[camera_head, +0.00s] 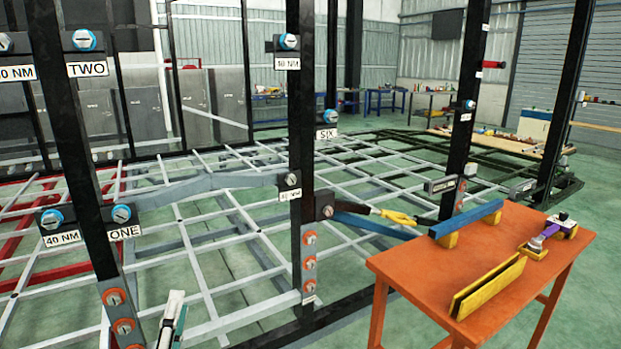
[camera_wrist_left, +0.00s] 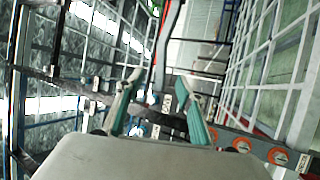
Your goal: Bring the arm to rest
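My left gripper (camera_head: 172,320) shows at the bottom left of the head view, in front of the dark chassis posts. In the left wrist view its two green-and-grey fingers (camera_wrist_left: 160,82) stand apart, with nothing between them. The gripper is open and empty. The left arm behind it is mostly outside the head view. My right gripper is in neither view.
A dark post with orange-ringed bolts (camera_head: 123,326) stands close beside the left gripper. Another post (camera_head: 302,150) is at the centre. An orange table (camera_head: 415,262) at right holds a blue bar (camera_head: 466,219), a yellow piece (camera_head: 488,287) and a tool (camera_head: 545,235).

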